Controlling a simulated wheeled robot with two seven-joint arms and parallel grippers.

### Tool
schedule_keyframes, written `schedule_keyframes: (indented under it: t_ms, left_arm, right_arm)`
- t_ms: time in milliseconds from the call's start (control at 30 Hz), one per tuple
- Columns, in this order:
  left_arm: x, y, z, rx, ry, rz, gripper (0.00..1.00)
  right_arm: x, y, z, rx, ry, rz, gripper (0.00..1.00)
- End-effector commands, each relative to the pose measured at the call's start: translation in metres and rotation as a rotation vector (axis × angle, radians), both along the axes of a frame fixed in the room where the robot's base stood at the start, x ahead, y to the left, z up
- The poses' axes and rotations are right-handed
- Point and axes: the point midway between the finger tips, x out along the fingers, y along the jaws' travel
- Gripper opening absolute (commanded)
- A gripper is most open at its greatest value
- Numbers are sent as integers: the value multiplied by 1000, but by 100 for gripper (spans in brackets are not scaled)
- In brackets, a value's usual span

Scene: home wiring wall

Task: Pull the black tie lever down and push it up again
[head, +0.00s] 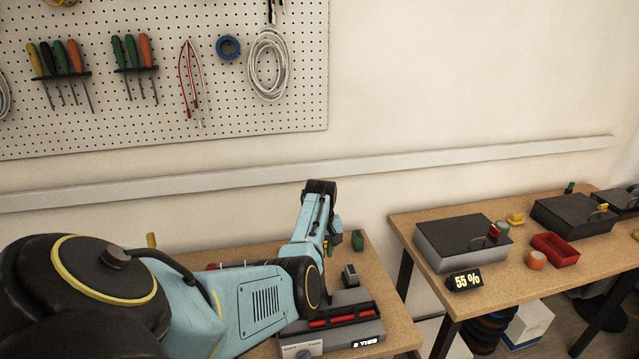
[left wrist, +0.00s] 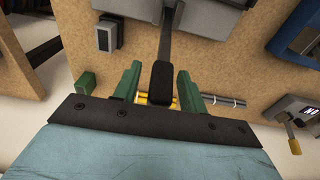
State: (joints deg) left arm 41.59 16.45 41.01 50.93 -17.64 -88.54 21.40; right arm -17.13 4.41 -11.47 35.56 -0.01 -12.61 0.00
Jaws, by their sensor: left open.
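My left gripper (left wrist: 158,72) has two green fingers, one on each side of the lever's black end. It is open, with visible gaps beside the lever. In the head view my left gripper (head: 332,243) points down over the table behind a grey machine (head: 372,328) with red strips and a "2 TIES" label. The lever is not clearly visible there. My right gripper is not in view.
A small grey box (head: 350,275) and a green block (head: 357,240) stand on the wooden table (head: 395,310) near the gripper. A yellow-handled device (left wrist: 293,140) is at the right in the wrist view. A second table (head: 405,222) at right holds dark boxes and a red tray (head: 555,250).

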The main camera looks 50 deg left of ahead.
Motion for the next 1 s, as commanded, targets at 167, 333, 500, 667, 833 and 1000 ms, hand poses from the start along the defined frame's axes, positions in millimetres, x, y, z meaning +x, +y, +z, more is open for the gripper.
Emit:
schedule_keyframes:
  t_ms: [167,333,500,667,833,1000]
  left_arm:
    - [0,-2,34,3,-5,0,42]
    - [-2,-5,74,4,-5,1,42]
    - [-3,-7,104,3,-4,0,42]
    - [-4,-8,121,2,-2,0,42]
    - [-5,-9,125,1,0,0,42]
    - [-5,-8,125,1,0,0,42]
  right_arm:
    - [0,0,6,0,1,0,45]
    - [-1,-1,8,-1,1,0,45]
    - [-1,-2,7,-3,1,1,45]
    - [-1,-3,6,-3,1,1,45]
    - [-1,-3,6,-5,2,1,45]
    - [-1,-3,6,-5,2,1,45]
